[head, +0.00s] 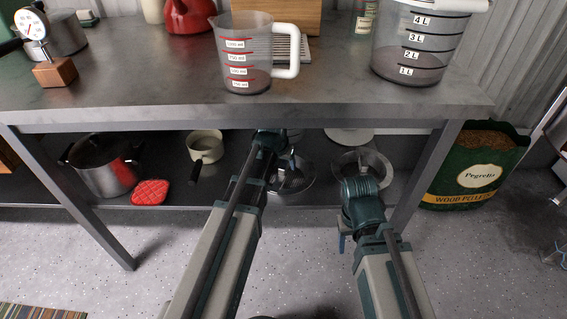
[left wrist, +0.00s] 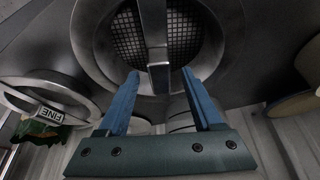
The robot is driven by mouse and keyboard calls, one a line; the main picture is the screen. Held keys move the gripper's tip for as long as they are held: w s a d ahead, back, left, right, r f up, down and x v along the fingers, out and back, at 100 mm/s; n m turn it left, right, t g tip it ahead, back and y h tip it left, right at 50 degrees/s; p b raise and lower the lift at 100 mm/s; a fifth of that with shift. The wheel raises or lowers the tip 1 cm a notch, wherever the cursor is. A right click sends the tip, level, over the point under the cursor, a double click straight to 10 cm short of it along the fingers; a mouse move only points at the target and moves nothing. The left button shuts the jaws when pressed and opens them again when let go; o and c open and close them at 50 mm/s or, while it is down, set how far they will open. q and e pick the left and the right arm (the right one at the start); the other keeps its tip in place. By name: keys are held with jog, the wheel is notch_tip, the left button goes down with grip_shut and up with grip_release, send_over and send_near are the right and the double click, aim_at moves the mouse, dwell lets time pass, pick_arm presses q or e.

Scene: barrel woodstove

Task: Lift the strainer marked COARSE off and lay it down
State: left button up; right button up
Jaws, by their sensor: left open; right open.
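A metal strainer with a dark mesh (left wrist: 125,35) fills the top of the left wrist view; no marking on it is readable. In the head view this strainer (head: 296,182) sits on the lower shelf, partly hidden by my left arm. My left gripper (left wrist: 160,75) is open, its blue fingers on either side of the end of the strainer's flat metal handle (left wrist: 157,60); contact cannot be told. A second strainer labelled FINE (left wrist: 50,112) is beside it, also on the shelf in the head view (head: 376,163). My right gripper (head: 343,242) is open and low, in front of the shelf.
The metal worktop (head: 330,88) overhangs the lower shelf (head: 232,185). A steel pot (head: 100,168), a red pot holder (head: 150,191) and a small saucepan (head: 205,146) stand left on the shelf. A measuring jug (head: 245,55) is above. A pellet bag (head: 476,170) stands at the right.

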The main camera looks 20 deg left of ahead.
pick_arm(q)
jog(key=shift+r, duration=0.1)
jog(key=p+v, duration=0.7)
jog(key=shift+r, duration=0.2)
jog(key=shift+s, duration=0.1)
jog(key=s+d+f+m+g+y, duration=0.1)
jog(key=s+d+m+g, duration=0.15)
jog(key=s+d, duration=0.65)
jog(key=s+d+f+m+g+y, duration=0.1)
jog(key=s+d+g, duration=0.3)
jog(key=s, duration=0.8)
notch_tip(320, 180, up, 29)
jog(key=t+p, duration=0.1)
jog(key=p, duration=2.7)
jog(key=shift+w+d+t, duration=0.25)
jog(key=shift+t, duration=0.1)
